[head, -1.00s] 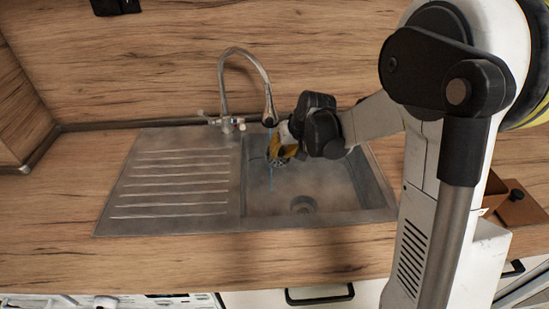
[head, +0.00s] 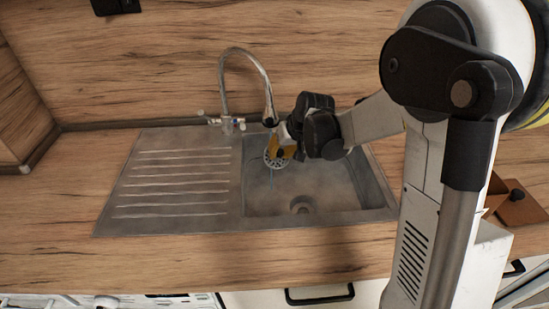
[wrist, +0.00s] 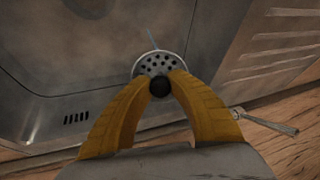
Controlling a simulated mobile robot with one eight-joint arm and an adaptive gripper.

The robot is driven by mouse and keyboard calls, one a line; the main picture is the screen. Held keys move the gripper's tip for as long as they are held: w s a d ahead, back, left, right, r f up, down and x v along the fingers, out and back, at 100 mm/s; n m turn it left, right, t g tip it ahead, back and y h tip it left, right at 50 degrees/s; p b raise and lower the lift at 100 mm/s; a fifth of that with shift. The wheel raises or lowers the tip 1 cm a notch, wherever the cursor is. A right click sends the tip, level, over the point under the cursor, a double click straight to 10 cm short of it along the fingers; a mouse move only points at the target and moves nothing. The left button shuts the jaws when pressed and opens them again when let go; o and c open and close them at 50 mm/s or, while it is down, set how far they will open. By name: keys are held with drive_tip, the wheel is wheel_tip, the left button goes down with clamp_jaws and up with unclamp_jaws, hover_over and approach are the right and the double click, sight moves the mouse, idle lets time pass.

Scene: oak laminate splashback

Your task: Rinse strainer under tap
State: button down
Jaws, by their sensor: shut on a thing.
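The strainer (wrist: 158,62) is a small round metal disc with holes and a dark knob. My gripper (wrist: 157,88), with yellow fingers, is shut on the knob in the wrist view. In the head view the strainer (head: 276,160) hangs from my gripper (head: 284,151) above the sink basin (head: 345,195), its holed face towards the camera. The tap (head: 270,108) arches over from behind, its spout just above and left of my gripper. A thin stream of water (head: 272,182) shows below the strainer, and a thin streak (wrist: 151,37) meets its edge in the wrist view.
The drain hole (head: 302,205) lies at the front of the basin. The ribbed drainboard (head: 175,185) to the left is empty. The tap handles (head: 228,124) stand at the back edge. A brown box (head: 522,207) stands at the right on the counter.

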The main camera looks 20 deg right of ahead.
drive_tip(key=shift+w+d, duration=0.15)
drive_tip(key=shift+d, duration=0.1)
drive_tip(key=s+d, duration=0.3)
drive_tip(key=s, duration=0.4)
drive_tip(key=shift+s, duration=0.2)
idle(0.3)
drive_tip(key=shift+d, duration=0.15)
idle(1.1)
drive_tip(key=s+d+r+p, duration=0.2)
drive_tip(key=s+r+p, duration=0.1)
drive_tip(key=s+r, duration=0.1)
drive_tip(key=shift+s, duration=0.3)
